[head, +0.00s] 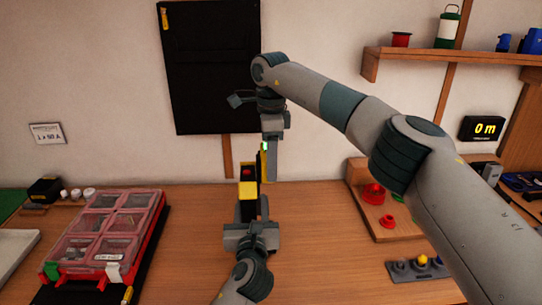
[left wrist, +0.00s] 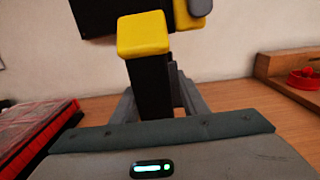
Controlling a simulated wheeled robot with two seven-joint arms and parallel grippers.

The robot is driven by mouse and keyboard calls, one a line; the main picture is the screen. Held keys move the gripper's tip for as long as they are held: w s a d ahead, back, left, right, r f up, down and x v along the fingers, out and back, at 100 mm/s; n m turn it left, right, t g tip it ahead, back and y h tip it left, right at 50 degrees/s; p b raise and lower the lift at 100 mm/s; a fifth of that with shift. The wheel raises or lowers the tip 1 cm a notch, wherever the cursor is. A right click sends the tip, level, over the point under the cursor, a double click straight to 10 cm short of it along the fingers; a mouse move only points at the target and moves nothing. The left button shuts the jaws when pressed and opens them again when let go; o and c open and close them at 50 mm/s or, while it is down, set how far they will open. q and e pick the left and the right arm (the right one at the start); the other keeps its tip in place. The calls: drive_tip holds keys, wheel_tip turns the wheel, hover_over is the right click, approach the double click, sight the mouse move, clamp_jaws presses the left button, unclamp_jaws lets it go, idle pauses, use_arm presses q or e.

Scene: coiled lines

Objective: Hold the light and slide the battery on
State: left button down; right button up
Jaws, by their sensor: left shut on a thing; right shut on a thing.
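The light (head: 248,188), with a black body and yellow end, stands roughly upright in the middle of the head view. My left gripper (head: 252,218) comes up from below and is shut on its black lower part. In the left wrist view its yellow end (left wrist: 145,36) tops the black stem. My right gripper (head: 268,160) points down from above, shut on a yellow and black piece (head: 262,163), seemingly the battery. This piece also shows in the left wrist view (left wrist: 192,20), at the light's upper right. Whether the two touch is unclear; the grey fingers partly hide the piece.
A red case with clear lids (head: 115,213) lies on the bench at left. A wooden stand (head: 360,185) with red parts and a grey tray (head: 415,270) are at right, below a wall shelf (head: 450,57). A black board (head: 205,70) hangs behind. Bench between is clear.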

drive_tip(key=shift+f, duration=0.8)
drive_tip(key=shift+s+f, duration=0.1)
drive_tip(key=shift+f, duration=2.2)
idle(3.4)
drive_tip(key=o, duration=1.4)
drive_tip(key=shift+o, duration=0.4)
drive_tip(key=shift+r, duration=0.1)
drive_tip(key=shift+r, duration=0.1)
